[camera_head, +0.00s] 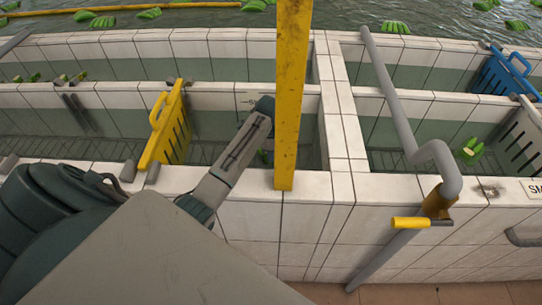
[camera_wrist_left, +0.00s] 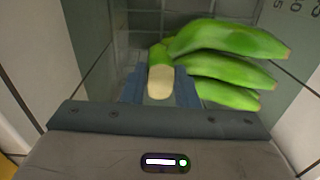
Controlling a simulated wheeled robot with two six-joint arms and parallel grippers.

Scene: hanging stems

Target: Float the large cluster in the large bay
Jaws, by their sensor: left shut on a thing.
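My left gripper (camera_wrist_left: 160,92) is shut on the pale cut stem of a green banana cluster (camera_wrist_left: 225,60), whose several fingers spread to the right in the left wrist view. In the head view my left wrist reaches over a tiled bay (camera_head: 110,150) left of the dividing wall. The jaws are mostly hidden there, and only a scrap of green (camera_head: 263,156) shows low beside the yellow post. The cluster is inside the bay's walls; whether it touches water I cannot tell. My right gripper is not in view.
A yellow post (camera_head: 292,90) stands close beside my left arm. A yellow slotted gate (camera_head: 170,128) crosses the left bay. The right bay, by a sign (camera_head: 535,187) reading "SMA", holds a small green cluster (camera_head: 470,150). A bent grey pipe (camera_head: 400,110) runs over it.

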